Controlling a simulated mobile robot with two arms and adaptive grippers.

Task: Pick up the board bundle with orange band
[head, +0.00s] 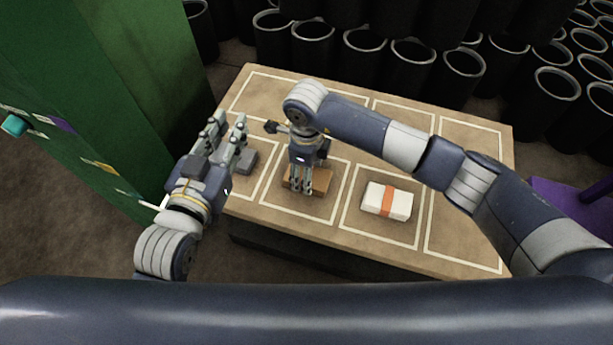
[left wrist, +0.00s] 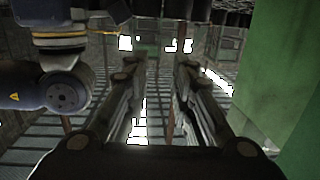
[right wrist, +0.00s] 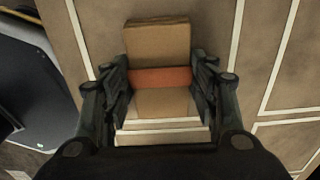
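A brown board bundle (right wrist: 158,45) with an orange band (right wrist: 160,77) lies between the fingers of my right gripper (right wrist: 160,80) in the right wrist view. The fingers stand along its two sides at the band, apart at about its width; firm contact cannot be made out. In the head view the right gripper (head: 301,188) points down over this brown bundle (head: 321,180) on the table, hiding part of it. My left gripper (head: 226,135) is open and empty, raised at the table's left side. It also shows in the left wrist view (left wrist: 158,75).
A white bundle with an orange band (head: 398,207) lies in the neighbouring marked space to the right. A grey block (head: 245,160) lies at left on the table (head: 470,265). A green cabinet (head: 110,90) stands left; black tubes (head: 410,52) stand behind.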

